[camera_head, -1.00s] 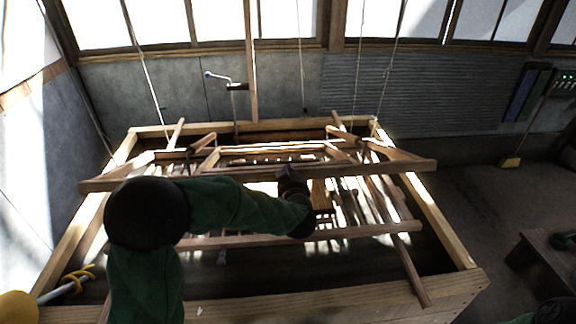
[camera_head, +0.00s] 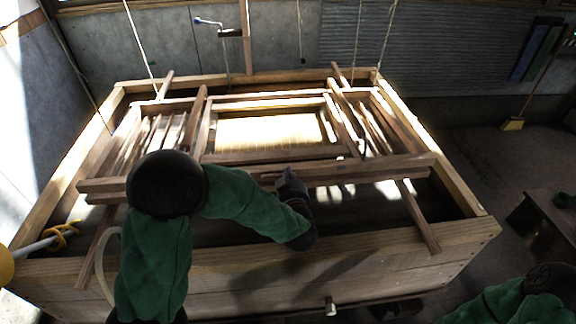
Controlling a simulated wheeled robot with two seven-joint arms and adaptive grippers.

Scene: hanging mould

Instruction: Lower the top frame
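The top frame is a wooden frame on ropes whose long front beam (camera_head: 390,168) crosses the vat. It lies close over the lower timbers, and I cannot tell whether it rests on them. An inner frame (camera_head: 215,115) with a pale, sunlit mould screen (camera_head: 268,129) sits in the middle. My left gripper (camera_head: 287,174) is at the front beam, near its middle. Its fingers are small and dark, so their opening and any hold on the beam are unclear. My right arm shows only at the bottom right corner; its gripper is out of view.
The wooden vat (camera_head: 380,240) surrounds the frame, its front wall close to me. Ropes (camera_head: 140,45) rise from the frame. A crank handle (camera_head: 207,21) is at the back. A broom (camera_head: 513,124) and low bench (camera_head: 540,210) stand right, with floor between.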

